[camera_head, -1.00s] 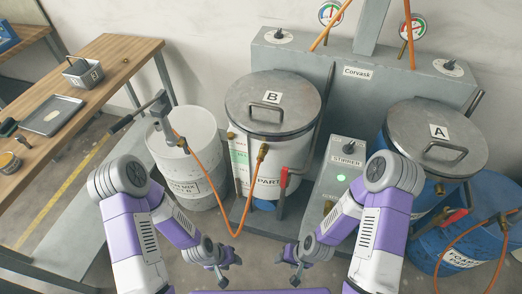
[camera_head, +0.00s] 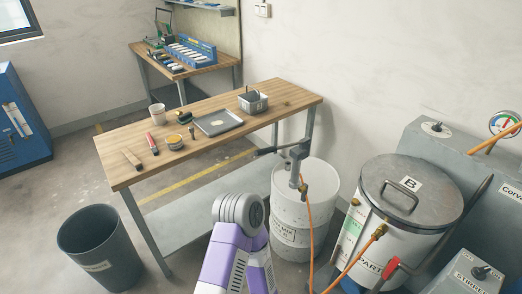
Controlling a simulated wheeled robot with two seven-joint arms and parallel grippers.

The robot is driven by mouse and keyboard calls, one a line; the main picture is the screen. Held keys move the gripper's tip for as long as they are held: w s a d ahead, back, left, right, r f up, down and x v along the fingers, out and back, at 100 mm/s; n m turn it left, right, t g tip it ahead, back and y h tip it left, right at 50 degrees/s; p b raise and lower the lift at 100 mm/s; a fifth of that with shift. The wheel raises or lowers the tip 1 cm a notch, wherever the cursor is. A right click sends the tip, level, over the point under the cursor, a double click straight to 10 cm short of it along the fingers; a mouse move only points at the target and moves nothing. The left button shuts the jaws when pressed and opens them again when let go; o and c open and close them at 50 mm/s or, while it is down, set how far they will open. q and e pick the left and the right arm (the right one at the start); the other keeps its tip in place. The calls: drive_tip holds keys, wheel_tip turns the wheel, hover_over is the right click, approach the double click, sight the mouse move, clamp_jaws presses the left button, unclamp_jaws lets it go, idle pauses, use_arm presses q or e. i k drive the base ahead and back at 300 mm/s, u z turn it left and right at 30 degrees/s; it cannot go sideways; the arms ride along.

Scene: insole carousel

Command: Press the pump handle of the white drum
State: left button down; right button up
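The white drum (camera_head: 296,216) stands on the floor right of the workbench, with a partly readable label on its front. A grey pump (camera_head: 296,166) rises from its top. The pump handle (camera_head: 269,151) sticks out to the left from the pump head, roughly level, with a dark grip at its end. An orange hose (camera_head: 309,232) hangs from the pump. Part of my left arm shows at the bottom, in front and left of the drum. Neither gripper is in view.
The wooden workbench (camera_head: 152,175) holds a grey tray (camera_head: 218,122), a metal box (camera_head: 253,101) and small tools. A dark bin (camera_head: 101,249) stands at lower left. The lidded drum B (camera_head: 383,237) stands right of the white drum, and a grey machine (camera_head: 456,149) is behind it.

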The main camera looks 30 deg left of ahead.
sight(264, 151)
drive_tip(key=k, duration=1.1)
drive_tip(key=u, duration=0.65)
drive_tip(key=i, duration=1.85)
drive_tip(key=z, duration=0.5)
